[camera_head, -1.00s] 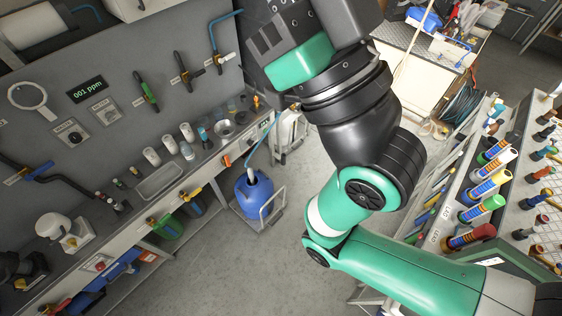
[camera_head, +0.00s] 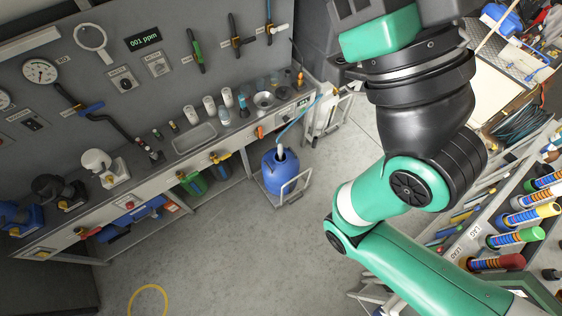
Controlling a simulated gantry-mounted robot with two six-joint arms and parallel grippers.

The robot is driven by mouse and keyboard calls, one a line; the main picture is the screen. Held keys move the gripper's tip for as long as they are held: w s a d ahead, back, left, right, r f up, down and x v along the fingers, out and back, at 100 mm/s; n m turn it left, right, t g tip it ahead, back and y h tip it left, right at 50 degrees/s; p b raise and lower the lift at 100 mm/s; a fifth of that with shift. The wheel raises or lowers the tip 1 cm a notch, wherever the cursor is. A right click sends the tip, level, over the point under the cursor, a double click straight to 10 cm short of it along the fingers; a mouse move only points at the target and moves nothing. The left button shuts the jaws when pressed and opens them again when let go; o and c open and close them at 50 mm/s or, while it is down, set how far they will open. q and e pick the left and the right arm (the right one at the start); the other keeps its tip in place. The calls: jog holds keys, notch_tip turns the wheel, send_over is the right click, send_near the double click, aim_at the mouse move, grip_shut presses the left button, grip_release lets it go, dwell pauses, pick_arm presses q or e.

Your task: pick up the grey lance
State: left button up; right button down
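I cannot pick out the grey lance in this view. On the right, a rack (camera_head: 478,228) holds several tubes with coloured ends, among them a yellow one (camera_head: 533,215), a green one (camera_head: 515,238) and a red one (camera_head: 496,263). None of these is clearly grey. One of my green and black arms crosses the right half of the picture and hides what lies behind it. Neither of my grippers can be seen.
A long grey bench (camera_head: 165,172) with cups, a tray and valves runs along the left. A blue container (camera_head: 283,172) stands on a small cart beside it. A yellow ring (camera_head: 148,286) lies on the floor. The middle floor is clear.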

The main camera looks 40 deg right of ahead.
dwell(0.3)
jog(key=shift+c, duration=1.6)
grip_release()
